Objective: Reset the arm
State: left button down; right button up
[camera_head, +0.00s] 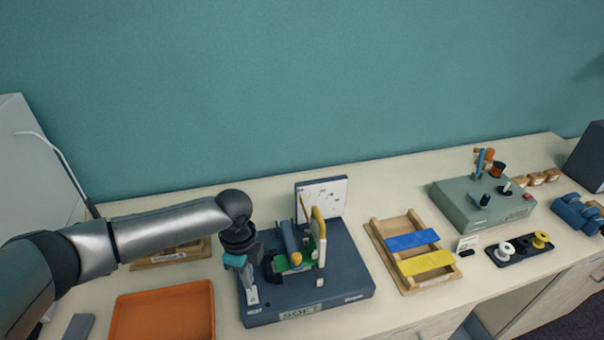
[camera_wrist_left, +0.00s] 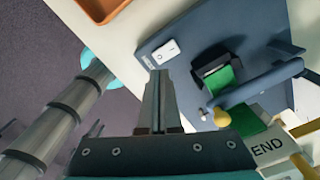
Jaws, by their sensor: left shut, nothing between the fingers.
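My left arm comes in from the left in the head view. Its gripper (camera_head: 250,290) points down over the left edge of a dark blue box-like device (camera_head: 345,278). In the left wrist view the gripper's fingers (camera_wrist_left: 159,80) are together with nothing between them. The device also shows in the left wrist view (camera_wrist_left: 185,28), with a white switch (camera_wrist_left: 166,50), a black holder with a green part (camera_wrist_left: 222,75) and a blue bar (camera_wrist_left: 262,80). I cannot tell whether the fingertips touch the device. My right gripper is in neither view.
An orange tray (camera_head: 165,312) lies left of the device. A wooden frame with blue and yellow strips (camera_head: 382,240) lies to its right. A grey-green box (camera_head: 470,212) and a dark spool holder (camera_head: 520,257) stand farther right. A teal wall (camera_head: 300,90) closes the back.

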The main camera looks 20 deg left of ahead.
pick_arm(q)
jog(key=s+d+r+n+t+h, duration=0.25)
jog(key=s+d+n, duration=0.8)
jog(key=d, duration=0.55)
jog(key=s+a+r+n+t+y, duration=0.1)
jog(key=s+a+n+y, duration=0.1)
jog(key=s+a+n, duration=0.5)
notch_tip(320, 180, down, 29)
jog(key=s+a+m+g+b, duration=0.1)
jog(key=s+m+b, duration=0.1)
jog(key=b, duration=0.8)
jog(key=s+a+f+b, duration=0.1)
jog(key=s+f+b, duration=0.4)
jog(key=f, duration=0.8)
jog(key=s+a+f+g+b, duration=0.1)
jog(key=s+f+b, duration=0.4)
jog(key=s+f, duration=0.6)
notch_tip(320, 180, down, 3)
jog(key=shift+a+r, duration=0.1)
jog(key=shift+a, duration=0.4)
